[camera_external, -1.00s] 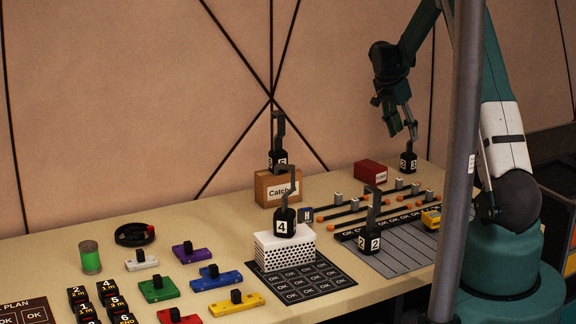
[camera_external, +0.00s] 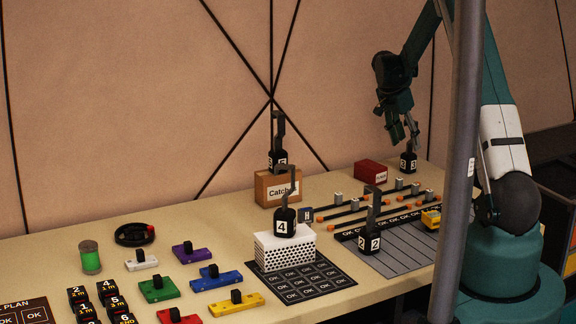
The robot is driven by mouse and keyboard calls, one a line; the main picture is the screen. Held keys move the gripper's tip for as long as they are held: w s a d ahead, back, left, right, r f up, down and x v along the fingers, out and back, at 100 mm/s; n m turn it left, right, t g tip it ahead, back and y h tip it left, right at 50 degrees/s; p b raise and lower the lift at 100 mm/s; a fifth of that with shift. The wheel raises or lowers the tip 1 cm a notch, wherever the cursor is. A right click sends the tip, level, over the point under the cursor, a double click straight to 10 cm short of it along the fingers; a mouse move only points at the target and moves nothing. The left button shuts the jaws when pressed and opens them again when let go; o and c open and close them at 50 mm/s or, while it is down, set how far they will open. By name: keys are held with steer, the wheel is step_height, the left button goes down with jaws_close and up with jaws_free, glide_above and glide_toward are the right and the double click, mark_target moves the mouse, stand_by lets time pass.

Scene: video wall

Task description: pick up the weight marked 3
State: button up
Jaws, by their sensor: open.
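The weight marked 3 (camera_external: 408,162) is a small black block with white number labels. It stands upright on the table at the back right, with its upper part close to my fingers. My gripper (camera_external: 405,142) is open and points down at the top of this weight. The fingers overlap the weight's upper part in this view, and I cannot tell whether they touch it. Other black weights with hooked tops stand nearby: 4 (camera_external: 285,222) on a white perforated block, 2 (camera_external: 369,240) on the table, and one (camera_external: 278,158) on the Catch box.
A red box (camera_external: 373,173) stands just left of the weight. The Catch box (camera_external: 270,190) and rods with orange ends (camera_external: 345,208) lie further left and in front. A grey pole (camera_external: 460,160) crosses the view on the right. The table's left part holds coloured blocks (camera_external: 215,278).

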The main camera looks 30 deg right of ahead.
mark_target(408, 142)
steer(key=shift+b+x, duration=0.35)
steer(key=shift+x, duration=1.8)
steer(key=shift+c, duration=0.4)
jaws_close()
steer(key=shift+r, duration=0.1)
steer(key=shift+r+p, duration=0.8)
steer(key=shift+r, duration=4.2)
